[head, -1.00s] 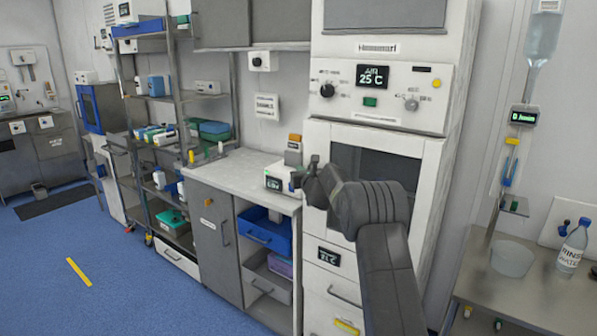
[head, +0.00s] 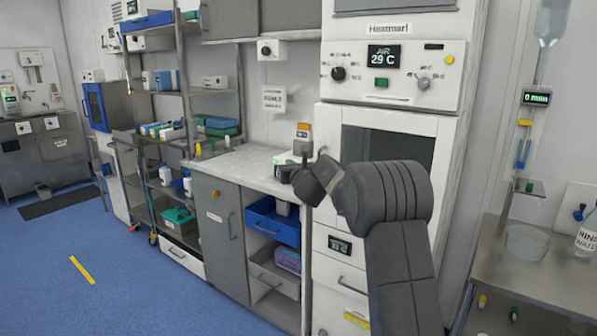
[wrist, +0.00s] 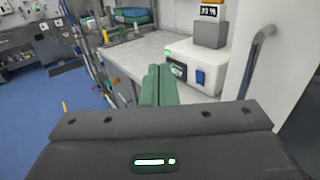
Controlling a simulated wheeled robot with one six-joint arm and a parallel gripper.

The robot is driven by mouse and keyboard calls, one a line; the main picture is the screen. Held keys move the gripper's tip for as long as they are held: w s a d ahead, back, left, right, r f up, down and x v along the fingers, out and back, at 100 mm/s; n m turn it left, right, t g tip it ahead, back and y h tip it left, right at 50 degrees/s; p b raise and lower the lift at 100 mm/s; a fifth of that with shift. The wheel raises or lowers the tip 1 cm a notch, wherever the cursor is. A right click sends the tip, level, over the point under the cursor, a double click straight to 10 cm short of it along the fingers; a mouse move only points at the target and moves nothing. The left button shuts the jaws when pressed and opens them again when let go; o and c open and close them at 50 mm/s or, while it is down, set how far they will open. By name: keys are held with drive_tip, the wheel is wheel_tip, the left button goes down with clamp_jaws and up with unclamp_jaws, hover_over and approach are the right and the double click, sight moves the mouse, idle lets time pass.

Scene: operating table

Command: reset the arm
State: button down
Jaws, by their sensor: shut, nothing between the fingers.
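My gripper (wrist: 158,85) shows in the wrist view with its green fingers together and nothing between them. It points toward the grey counter (wrist: 135,60), and a white device (wrist: 205,68) with a small display and a blue patch stands just to the right of the fingers. In the head view my arm reaches up from the lower right and bends left in front of the tall white cabinet (head: 455,130). The gripper end there is largely hidden behind the wrist, near the counter (head: 240,168).
A grey handle (wrist: 258,60) stands close on the right in the wrist view. An open blue drawer (head: 272,222) sits below the counter. Shelves (head: 185,92) stand to the left. A steel table (head: 540,285) with a bowl (head: 527,243) and a bottle (head: 588,238) is at the right.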

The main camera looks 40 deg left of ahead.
drive_tip(key=shift+s+d+b, duration=0.1)
drive_tip(key=shift+s+b, duration=0.45)
drive_tip(key=shift+s, duration=0.6)
